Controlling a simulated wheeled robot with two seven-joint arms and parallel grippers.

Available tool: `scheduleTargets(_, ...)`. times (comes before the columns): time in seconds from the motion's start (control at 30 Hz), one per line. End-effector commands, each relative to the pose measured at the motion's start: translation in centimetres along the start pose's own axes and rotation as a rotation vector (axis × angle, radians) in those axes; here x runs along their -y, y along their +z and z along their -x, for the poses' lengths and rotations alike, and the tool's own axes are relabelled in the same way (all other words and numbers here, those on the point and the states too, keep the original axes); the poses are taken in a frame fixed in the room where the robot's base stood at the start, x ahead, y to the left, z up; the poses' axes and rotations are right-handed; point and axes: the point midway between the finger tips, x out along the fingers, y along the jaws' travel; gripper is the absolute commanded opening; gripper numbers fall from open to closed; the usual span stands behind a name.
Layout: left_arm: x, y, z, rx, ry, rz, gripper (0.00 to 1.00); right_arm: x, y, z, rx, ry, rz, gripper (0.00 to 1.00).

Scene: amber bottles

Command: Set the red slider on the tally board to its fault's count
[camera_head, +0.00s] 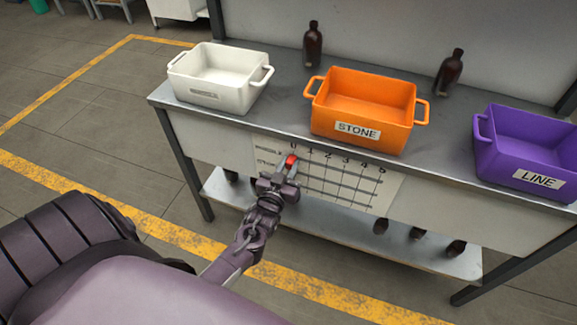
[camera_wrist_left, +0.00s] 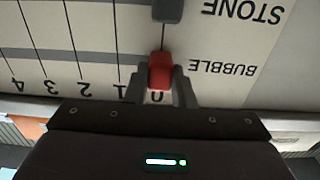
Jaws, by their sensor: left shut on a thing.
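The tally board (camera_head: 388,193) is on the front of the bench, with columns numbered from 0 to 5. The red slider (camera_head: 291,160) is on the board's top row, at the 0 column. In the left wrist view the board appears upside down, and the red slider (camera_wrist_left: 160,72) is on the row marked BUBBLE, by the 0. My left gripper (camera_head: 287,170) is shut on the red slider, one finger on each side. A dark grey slider (camera_wrist_left: 167,10) is on the STONE row, also at the 0 end. My right gripper is not in view.
A white bin (camera_head: 190,91), an orange STONE bin (camera_head: 323,118) and a purple LINE bin (camera_head: 488,156) stand on the bench. Amber bottles (camera_head: 313,45) (camera_head: 450,70) stand behind them. More bottles (camera_head: 456,248) are on the lower shelf (camera_head: 340,232).

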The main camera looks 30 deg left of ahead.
Motion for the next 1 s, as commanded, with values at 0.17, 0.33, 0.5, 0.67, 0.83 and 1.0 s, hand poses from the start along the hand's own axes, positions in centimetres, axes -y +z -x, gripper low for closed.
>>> scheduleTargets(0.17, -0.7, 0.0, 0.0, 0.0, 0.001, 0.002, 0.0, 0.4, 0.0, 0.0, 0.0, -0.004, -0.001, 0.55)
scheduleTargets(0.33, -4.6, 0.1, 0.0, 0.001, 0.002, 0.007, 0.0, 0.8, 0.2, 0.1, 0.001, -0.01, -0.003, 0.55)
scheduleTargets(0.5, -8.4, 0.2, 0.0, 0.001, 0.001, 0.005, 0.0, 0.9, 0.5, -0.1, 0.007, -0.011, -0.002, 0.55)
scheduleTargets(0.67, -10.0, 0.1, 0.1, 0.002, 0.002, 0.001, 0.0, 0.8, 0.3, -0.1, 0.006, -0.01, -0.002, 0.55)
scheduleTargets(0.83, -10.1, 0.1, 0.1, 0.003, 0.002, -0.001, 0.0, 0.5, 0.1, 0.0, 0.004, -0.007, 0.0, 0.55)
scheduleTargets(1.0, -10.1, 0.1, 0.1, 0.003, 0.001, -0.001, 0.27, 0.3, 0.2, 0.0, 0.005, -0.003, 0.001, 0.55)
